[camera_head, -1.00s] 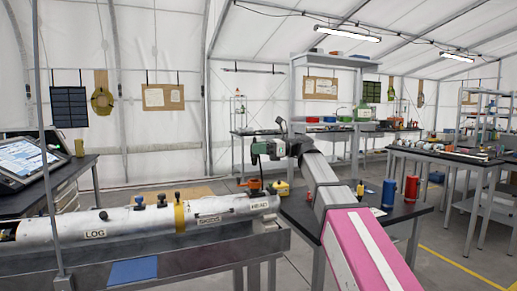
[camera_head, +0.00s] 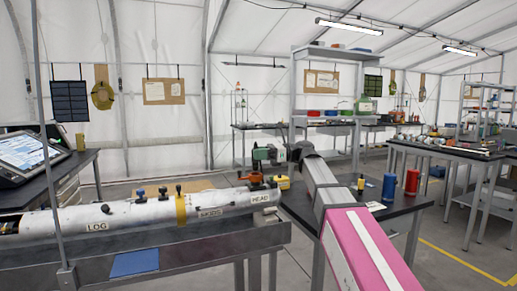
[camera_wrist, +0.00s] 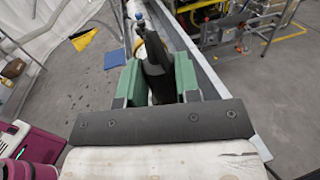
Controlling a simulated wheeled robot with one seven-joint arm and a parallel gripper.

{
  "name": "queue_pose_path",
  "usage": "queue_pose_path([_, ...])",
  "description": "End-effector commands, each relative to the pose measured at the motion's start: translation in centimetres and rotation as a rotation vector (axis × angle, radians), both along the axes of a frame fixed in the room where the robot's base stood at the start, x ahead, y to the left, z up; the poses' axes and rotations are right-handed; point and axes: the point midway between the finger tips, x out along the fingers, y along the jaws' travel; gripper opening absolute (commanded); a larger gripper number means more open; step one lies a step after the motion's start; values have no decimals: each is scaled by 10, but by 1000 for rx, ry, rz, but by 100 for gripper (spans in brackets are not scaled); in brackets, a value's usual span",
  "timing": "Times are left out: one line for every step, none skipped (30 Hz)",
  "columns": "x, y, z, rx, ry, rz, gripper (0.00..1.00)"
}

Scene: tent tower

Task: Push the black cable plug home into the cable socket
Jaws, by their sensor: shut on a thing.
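My gripper (camera_head: 264,155), with green fingers, is above the HEAD end of the long white cylinder (camera_head: 140,215) in the head view. In the wrist view my gripper (camera_wrist: 156,82) is shut on the black cable plug (camera_wrist: 154,56), which sticks out beyond the green fingers. An orange part (camera_head: 256,178) stands on the cylinder's top close below the fingers. I cannot make out the cable socket, nor whether the plug touches it.
The cylinder lies in a grey trough-like stand (camera_head: 190,247).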

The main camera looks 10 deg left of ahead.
Motion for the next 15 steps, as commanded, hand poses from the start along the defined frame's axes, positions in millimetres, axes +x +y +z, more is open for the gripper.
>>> queue_pose_path([0,0,-5,0,1,0,7])
queue_pose_path([0,0,-6,0,1,0,7])
queue_pose_path([0,0,-9,0,1,0,7])
queue_pose_path([0,0,-10,0,1,0,7])
queue_pose_path([0,0,-11,0,1,0,7])
queue_pose_path([0,0,-12,0,1,0,7])
queue_pose_path([0,0,-12,0,1,0,7])
queue_pose_path([0,0,-13,0,1,0,7])
queue_pose_path([0,0,-13,0,1,0,7])
queue_pose_path([0,0,-13,0,0,0,7])
queue_pose_path([0,0,-13,0,0,0,7])
queue_pose_path([0,0,-13,0,0,0,7])
queue_pose_path([0,0,-13,0,0,0,7])
queue_pose_path([0,0,-13,0,0,0,7])
queue_pose_path([0,0,-13,0,0,0,7])
